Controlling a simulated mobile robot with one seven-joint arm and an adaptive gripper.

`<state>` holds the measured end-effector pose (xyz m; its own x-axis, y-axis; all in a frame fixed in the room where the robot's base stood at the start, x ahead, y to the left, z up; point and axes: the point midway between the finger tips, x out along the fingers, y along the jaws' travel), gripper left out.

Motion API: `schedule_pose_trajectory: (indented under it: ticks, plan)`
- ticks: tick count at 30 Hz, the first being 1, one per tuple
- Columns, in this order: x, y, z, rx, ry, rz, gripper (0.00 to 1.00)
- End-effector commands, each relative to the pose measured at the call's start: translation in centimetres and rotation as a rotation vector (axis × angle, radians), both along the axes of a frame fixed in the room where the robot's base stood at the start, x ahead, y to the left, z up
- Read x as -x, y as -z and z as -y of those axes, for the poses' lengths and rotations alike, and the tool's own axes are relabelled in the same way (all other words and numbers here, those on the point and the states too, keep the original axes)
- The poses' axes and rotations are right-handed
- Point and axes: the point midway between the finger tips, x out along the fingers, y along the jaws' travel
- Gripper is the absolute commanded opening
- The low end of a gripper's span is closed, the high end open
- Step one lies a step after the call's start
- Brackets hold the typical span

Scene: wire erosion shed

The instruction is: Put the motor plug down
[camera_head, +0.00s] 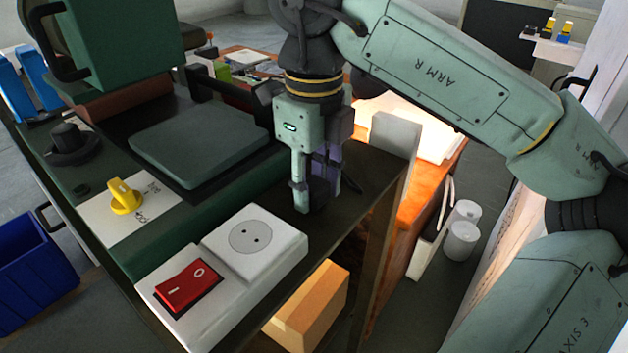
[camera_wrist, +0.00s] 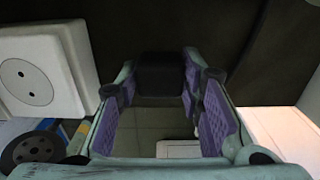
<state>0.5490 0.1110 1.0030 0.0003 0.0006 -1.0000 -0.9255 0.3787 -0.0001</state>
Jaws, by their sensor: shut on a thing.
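My gripper (camera_head: 312,190) points down over the dark bench top, to the right of the white socket box. It is shut on the motor plug, a black block (camera_wrist: 160,74) between the purple-padded fingers in the wrist view. In the head view the plug (camera_head: 319,192) is a dark shape mostly hidden by the fingers. I cannot tell whether the plug touches the bench top (camera_head: 372,172). The round two-hole socket (camera_head: 251,237) is empty, and it also shows at the left of the wrist view (camera_wrist: 26,82).
A red rocker switch (camera_head: 187,285) shares the socket's white box. Left of the gripper are a green machine with a flat plate (camera_head: 200,140) and a yellow knob (camera_head: 125,196). A grey upright panel (camera_head: 396,135) stands close on the right. A cardboard-coloured box (camera_head: 312,305) sits below the bench top.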

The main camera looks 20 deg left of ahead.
Motion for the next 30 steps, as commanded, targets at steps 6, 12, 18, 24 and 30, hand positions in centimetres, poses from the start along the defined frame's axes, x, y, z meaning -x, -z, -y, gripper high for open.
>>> schedule_pose_trajectory:
  ticks: [6,12,18,24,30]
  plan:
    - [0.01,0.84,0.02,0.001,0.000,0.000,0.00]
    - [0.02,0.92,0.01,0.000,0.000,0.000,0.35]
    - [0.02,0.92,0.01,0.000,0.000,0.000,0.49]
    - [0.01,0.92,0.00,0.000,0.000,0.000,0.54]
    - [0.01,0.73,0.01,0.000,0.000,0.000,0.54]
